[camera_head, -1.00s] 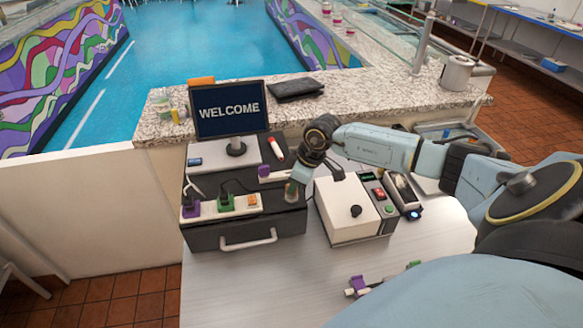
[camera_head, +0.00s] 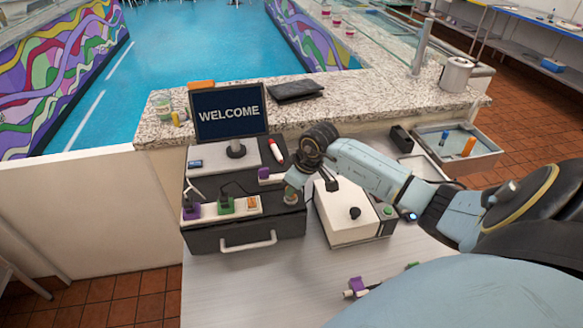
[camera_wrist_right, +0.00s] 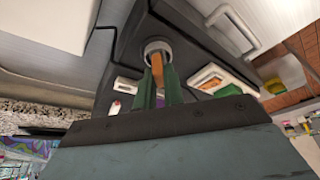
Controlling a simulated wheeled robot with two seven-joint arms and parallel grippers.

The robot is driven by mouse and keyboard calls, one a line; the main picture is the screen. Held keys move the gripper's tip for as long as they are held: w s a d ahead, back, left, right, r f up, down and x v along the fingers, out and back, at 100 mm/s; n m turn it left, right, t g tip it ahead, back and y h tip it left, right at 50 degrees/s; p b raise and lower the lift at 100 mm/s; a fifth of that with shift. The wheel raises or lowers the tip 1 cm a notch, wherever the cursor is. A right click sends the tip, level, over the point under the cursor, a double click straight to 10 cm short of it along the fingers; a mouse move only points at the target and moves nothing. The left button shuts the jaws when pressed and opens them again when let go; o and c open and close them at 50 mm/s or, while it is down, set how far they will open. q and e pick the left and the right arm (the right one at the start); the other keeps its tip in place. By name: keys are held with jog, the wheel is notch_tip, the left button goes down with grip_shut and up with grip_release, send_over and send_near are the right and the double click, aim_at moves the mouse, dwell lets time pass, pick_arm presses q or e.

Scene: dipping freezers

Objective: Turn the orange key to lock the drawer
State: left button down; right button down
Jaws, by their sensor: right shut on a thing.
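The drawer (camera_head: 205,242) is a dark box with a pale handle (camera_head: 249,243) on its front, and it looks closed. The orange key (camera_wrist_right: 158,67) stands in a round silver lock (camera_wrist_right: 158,47) on the dark box, in the right wrist view. My right gripper (camera_head: 291,191) is at the right side of the box top, above the lock. In the wrist view, the green fingers of my right gripper (camera_wrist_right: 158,88) are shut on the key. The fingers hide part of the key, and I cannot tell its exact turn angle. My left gripper is not in view.
A power strip (camera_head: 243,206) with purple and green plugs lies on the box, left of my gripper. A WELCOME screen (camera_head: 230,109) stands behind. A white box with a black knob (camera_head: 355,213) is close on the right. The front table (camera_head: 240,290) is mostly clear.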

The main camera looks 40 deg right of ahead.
jog(key=shift+a+r+m, duration=0.1)
jog(key=shift+a+m, duration=0.1)
jog(key=shift+m, duration=0.1)
jog(key=shift+w+m+h, duration=0.1)
jog(key=shift+m+h, duration=0.3)
jog(key=shift+m, duration=0.7)
jog(key=shift+d+m, duration=0.1)
jog(key=shift+m, duration=0.2)
jog(key=c, duration=1.6)
grip_release()
jog(key=shift+c, duration=0.2)
jog(key=v, duration=0.7)
jog(key=shift+s, duration=0.2)
